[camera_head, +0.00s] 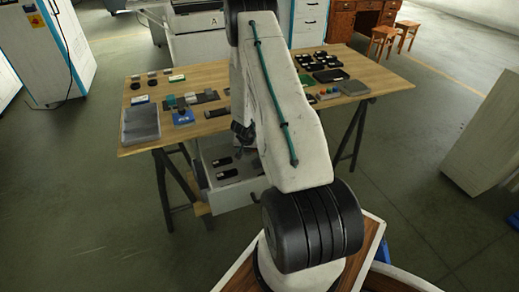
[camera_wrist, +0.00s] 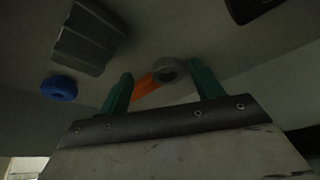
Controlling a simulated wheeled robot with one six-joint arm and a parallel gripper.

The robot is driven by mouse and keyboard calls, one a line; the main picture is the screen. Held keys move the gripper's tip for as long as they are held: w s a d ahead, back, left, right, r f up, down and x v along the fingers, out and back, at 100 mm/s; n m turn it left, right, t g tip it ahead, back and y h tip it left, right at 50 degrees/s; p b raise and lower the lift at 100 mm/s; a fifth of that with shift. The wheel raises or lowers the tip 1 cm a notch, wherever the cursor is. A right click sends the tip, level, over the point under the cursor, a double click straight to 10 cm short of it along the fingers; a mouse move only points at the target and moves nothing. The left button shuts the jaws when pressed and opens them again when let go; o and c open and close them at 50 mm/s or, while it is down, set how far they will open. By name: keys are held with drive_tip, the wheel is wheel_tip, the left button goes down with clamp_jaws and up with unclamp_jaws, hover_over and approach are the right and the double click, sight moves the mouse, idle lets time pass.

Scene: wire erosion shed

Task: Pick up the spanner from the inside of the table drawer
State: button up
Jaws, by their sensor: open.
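The table drawer (camera_head: 235,198) is pulled open under the wooden table, and its interior fills most of the wrist view. In the wrist view, a grey ring with an orange strip (camera_wrist: 145,87) beside it lies in the drawer; it looks like the spanner, its ring end up. Its far part is hidden by my gripper. My gripper (camera_wrist: 163,79) is open, its two green fingers on either side of the orange strip, with nothing clearly held. In the head view my arm hides most of the gripper and part of the drawer.
A blue ring (camera_wrist: 58,88) and a grey ribbed block (camera_wrist: 90,38) lie to the left in the drawer, and a dark object (camera_wrist: 250,8) at the top right. The tabletop (camera_head: 200,75) above holds trays and small parts.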

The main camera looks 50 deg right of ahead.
drive_tip(key=c, duration=1.3)
